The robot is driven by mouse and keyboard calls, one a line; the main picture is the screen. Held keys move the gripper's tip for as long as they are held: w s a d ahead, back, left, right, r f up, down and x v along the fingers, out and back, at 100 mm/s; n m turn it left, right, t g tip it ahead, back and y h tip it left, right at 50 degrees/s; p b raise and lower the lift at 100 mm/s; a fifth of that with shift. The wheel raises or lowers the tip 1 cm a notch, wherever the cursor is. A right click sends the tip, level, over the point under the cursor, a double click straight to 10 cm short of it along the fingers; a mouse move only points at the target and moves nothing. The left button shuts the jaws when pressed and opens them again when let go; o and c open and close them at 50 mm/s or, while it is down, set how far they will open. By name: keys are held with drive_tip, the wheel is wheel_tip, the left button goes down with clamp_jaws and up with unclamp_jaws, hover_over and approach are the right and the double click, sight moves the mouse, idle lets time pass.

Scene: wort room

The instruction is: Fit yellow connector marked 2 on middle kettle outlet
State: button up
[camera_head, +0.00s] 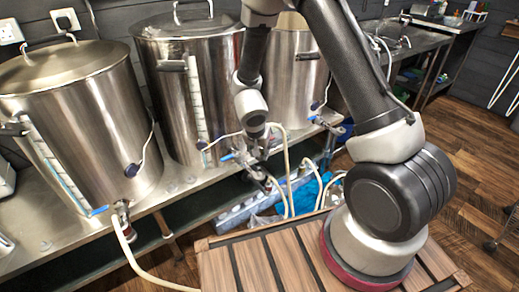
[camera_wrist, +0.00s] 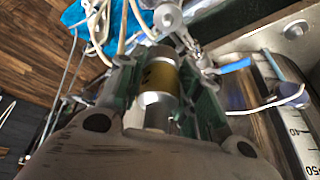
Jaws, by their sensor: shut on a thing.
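My gripper (camera_wrist: 163,85) is shut on a metal cylinder with a yellow band, the yellow connector (camera_wrist: 160,77). A dark mark shows on the band, but I cannot read it clearly. In the head view my gripper (camera_head: 260,165) is low in front of the middle kettle (camera_head: 178,95), and the connector is hard to make out there. The middle kettle's outlet valve has a blue handle (camera_wrist: 234,66), just right of the connector in the wrist view; the handle also shows in the head view (camera_head: 229,156). I cannot tell whether connector and outlet touch.
The left kettle (camera_head: 80,110) has a hose on its outlet (camera_head: 122,215). A right kettle (camera_head: 292,80) stands behind my arm. White hoses (camera_head: 285,175) hang near my gripper. A blue bag or cloth (camera_head: 306,192) lies below. The steel bench edge (camera_head: 165,192) runs under the kettles.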

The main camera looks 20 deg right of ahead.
sight(259, 172)
drive_tip(key=shift+a+f, duration=0.1)
drive_tip(key=shift+f, duration=3.2)
drive_tip(key=shift+f, duration=1.25)
drive_tip(key=o, duration=1.3)
drive_tip(key=v, duration=1.2)
